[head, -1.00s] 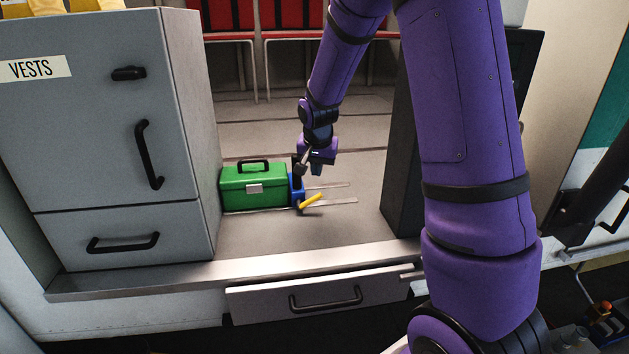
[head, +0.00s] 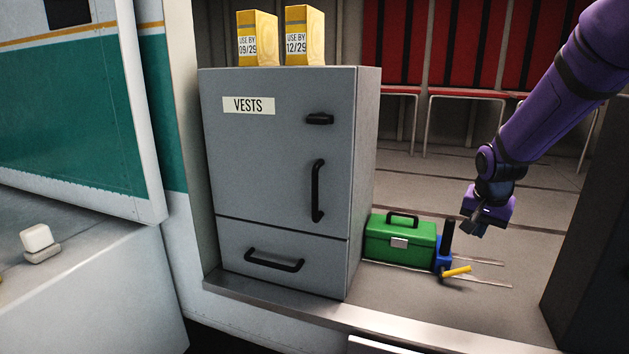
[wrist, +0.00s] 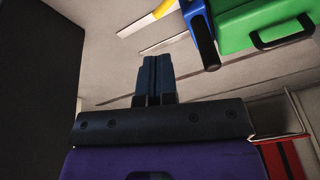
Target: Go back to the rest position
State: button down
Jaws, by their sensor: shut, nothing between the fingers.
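My purple arm reaches into the cabin from the right in the head view. My gripper (head: 474,229) hangs in the air above the cabin floor, right of the green toolbox. In the wrist view its dark fingers (wrist: 154,78) are together with nothing between them. A blue tool with a black handle and a yellow end (head: 443,260) stands against the right end of the toolbox, apart from my gripper. It also shows at the top of the wrist view (wrist: 200,35).
The green toolbox (head: 385,245) sits on the floor beside the grey VESTS cabinet (head: 270,170). Two yellow boxes (head: 257,38) stand on the cabinet. Red seats (head: 460,45) line the back. A dark panel (head: 590,270) stands at right. Floor between toolbox and panel is mostly clear.

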jog(key=s+a+r+n+t, duration=0.1)
jog(key=s+a+r+n, duration=0.3)
jog(key=s+r, duration=0.8)
jog(key=s+a+r+n, duration=0.1)
jog(key=s+a+n, duration=0.1)
jog(key=s, duration=0.6)
jog(key=s+a+r+n+t+y, duration=0.1)
jog(key=s+a+r+n, duration=0.1)
jog(key=s, duration=0.7)
jog(key=shift+a, duration=0.8)
jog(key=shift+s, duration=0.1)
